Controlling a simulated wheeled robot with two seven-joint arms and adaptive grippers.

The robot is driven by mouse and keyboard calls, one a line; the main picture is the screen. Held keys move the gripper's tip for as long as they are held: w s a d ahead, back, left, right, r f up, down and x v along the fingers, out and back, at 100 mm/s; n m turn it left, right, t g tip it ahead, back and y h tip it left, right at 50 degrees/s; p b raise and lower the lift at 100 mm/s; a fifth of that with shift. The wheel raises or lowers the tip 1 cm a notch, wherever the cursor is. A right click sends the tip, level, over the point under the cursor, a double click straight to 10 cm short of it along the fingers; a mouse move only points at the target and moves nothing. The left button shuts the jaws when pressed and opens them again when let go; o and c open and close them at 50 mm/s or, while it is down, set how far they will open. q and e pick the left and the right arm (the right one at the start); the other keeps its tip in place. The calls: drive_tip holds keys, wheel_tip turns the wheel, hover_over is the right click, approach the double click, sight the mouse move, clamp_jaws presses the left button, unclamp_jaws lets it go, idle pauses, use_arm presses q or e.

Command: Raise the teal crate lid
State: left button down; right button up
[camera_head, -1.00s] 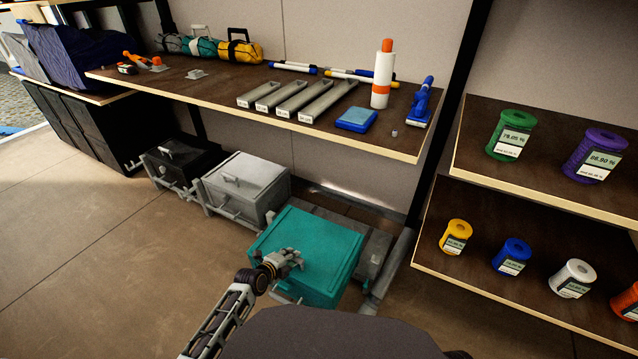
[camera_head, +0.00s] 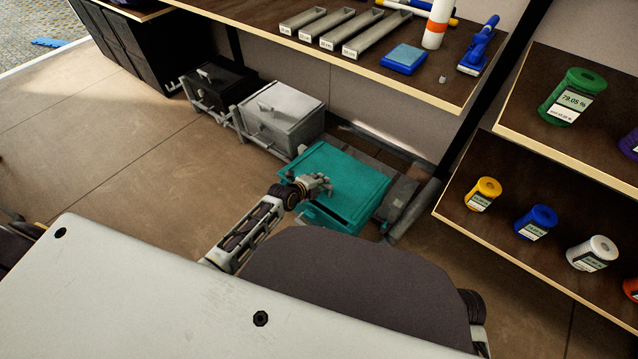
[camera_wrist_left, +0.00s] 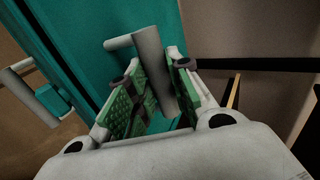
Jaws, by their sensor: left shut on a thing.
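The teal crate (camera_head: 362,188) stands on the floor below the shelves, right of a grey crate. Its lid (camera_head: 340,164) covers most of the top. A dark strip shows at the front edge, and I cannot tell whether the lid has parted from the body. My left gripper (camera_head: 322,184) is at the crate's front left. In the left wrist view, its green-padded fingers (camera_wrist_left: 152,92) are shut on a grey handle (camera_wrist_left: 153,65) beside the teal surface (camera_wrist_left: 88,45). The gripper hides part of the lid's front in the head view. My right gripper is out of view.
A grey crate (camera_head: 281,108) and a black crate (camera_head: 218,84) stand to the left. A wooden shelf (camera_head: 380,75) overhangs behind. Shelves with spools (camera_head: 483,194) stand at the right. The floor (camera_head: 110,160) at left is clear.

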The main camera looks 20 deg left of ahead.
use_arm(q)
drive_tip(key=shift+w+d+r+p, duration=0.1)
drive_tip(key=shift+w+r+p, duration=0.2)
drive_tip(key=shift+r, duration=0.3)
drive_tip(key=shift+w+d+r+p, duration=0.15)
drive_tip(key=shift+r+p, duration=0.25)
drive_tip(key=shift+r, duration=0.2)
drive_tip(key=shift+w+r, duration=0.2)
drive_tip(key=shift+r, duration=0.15)
drive_tip(key=w+r+p, duration=0.2)
drive_tip(key=r, duration=0.1)
drive_tip(key=w+d+r+p, duration=0.1)
drive_tip(key=shift+r, duration=0.35)
drive_tip(key=shift+w, duration=0.1)
drive_tip(key=w+d+r+p, duration=0.1)
drive_tip(key=w+r+p, duration=0.1)
drive_tip(key=w+r, duration=0.2)
drive_tip(key=shift+w+d+r, duration=0.2)
drive_tip(key=shift+w+d, duration=0.05)
drive_tip(key=shift+d, duration=0.1)
drive_tip(key=shift+w, duration=0.1)
idle(0.5)
